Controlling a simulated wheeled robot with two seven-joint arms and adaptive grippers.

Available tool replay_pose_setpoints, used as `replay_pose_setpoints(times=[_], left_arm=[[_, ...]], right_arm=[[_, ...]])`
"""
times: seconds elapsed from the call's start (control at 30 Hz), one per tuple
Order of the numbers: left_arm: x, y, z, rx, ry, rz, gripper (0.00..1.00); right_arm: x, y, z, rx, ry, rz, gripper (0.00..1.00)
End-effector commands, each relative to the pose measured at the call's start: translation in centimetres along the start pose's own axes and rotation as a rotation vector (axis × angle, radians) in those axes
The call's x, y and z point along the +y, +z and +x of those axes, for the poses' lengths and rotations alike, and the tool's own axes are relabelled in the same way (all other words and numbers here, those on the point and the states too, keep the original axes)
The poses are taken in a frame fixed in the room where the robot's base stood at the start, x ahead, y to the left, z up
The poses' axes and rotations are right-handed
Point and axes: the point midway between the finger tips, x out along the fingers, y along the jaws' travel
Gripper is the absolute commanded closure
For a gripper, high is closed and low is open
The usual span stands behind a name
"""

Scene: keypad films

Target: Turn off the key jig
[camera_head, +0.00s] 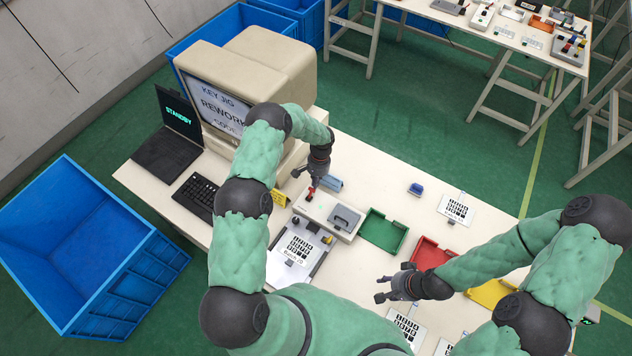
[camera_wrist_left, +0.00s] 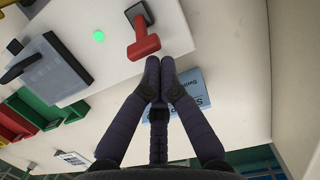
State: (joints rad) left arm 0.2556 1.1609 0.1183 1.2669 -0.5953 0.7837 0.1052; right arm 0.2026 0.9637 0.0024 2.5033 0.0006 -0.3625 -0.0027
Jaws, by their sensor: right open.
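The key jig (camera_head: 327,213) is a pale box on the table with a grey lid (camera_head: 344,217) and a red lever switch (camera_head: 309,194). In the left wrist view the red lever (camera_wrist_left: 145,47) stands out from a dark base, and a round green light (camera_wrist_left: 98,36) on the jig is lit. My left gripper (camera_head: 313,183) is at the lever; in the wrist view its fingertips (camera_wrist_left: 160,68) are together just beside the red handle's end. Whether they touch it I cannot tell. My right gripper (camera_head: 383,288) is open and empty over the table's front.
A lit plate with a keypad film (camera_head: 297,248) lies in front of the jig. Green (camera_head: 383,231) and red (camera_head: 430,253) trays stand to its right. A monitor (camera_head: 222,108) and laptop (camera_head: 168,150) reading STANDBY stand left.

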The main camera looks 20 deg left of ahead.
Motion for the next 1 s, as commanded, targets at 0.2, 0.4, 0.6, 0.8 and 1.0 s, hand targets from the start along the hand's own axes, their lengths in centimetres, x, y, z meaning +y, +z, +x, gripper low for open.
replay_pose_setpoints(times=[0.2,0.4,0.6,0.8,1.0], left_arm=[[-0.02,0.12,-0.13,0.022,0.000,0.000,1.00],[-0.01,0.23,-0.22,0.051,0.000,0.000,1.00],[-0.04,0.25,-0.35,0.076,0.000,0.000,1.00],[-0.07,0.30,-0.48,0.104,-0.001,0.000,1.00],[-0.06,0.31,-0.59,0.137,0.000,0.000,1.00]], right_arm=[[0.04,0.00,0.13,0.000,0.000,0.000,0.59],[0.08,-0.01,0.24,0.000,0.000,0.000,0.59],[0.13,-0.02,0.36,0.000,0.000,0.000,0.59],[0.19,-0.02,0.53,0.000,0.000,0.000,0.59],[0.27,-0.03,0.76,0.000,0.000,0.000,0.59]])
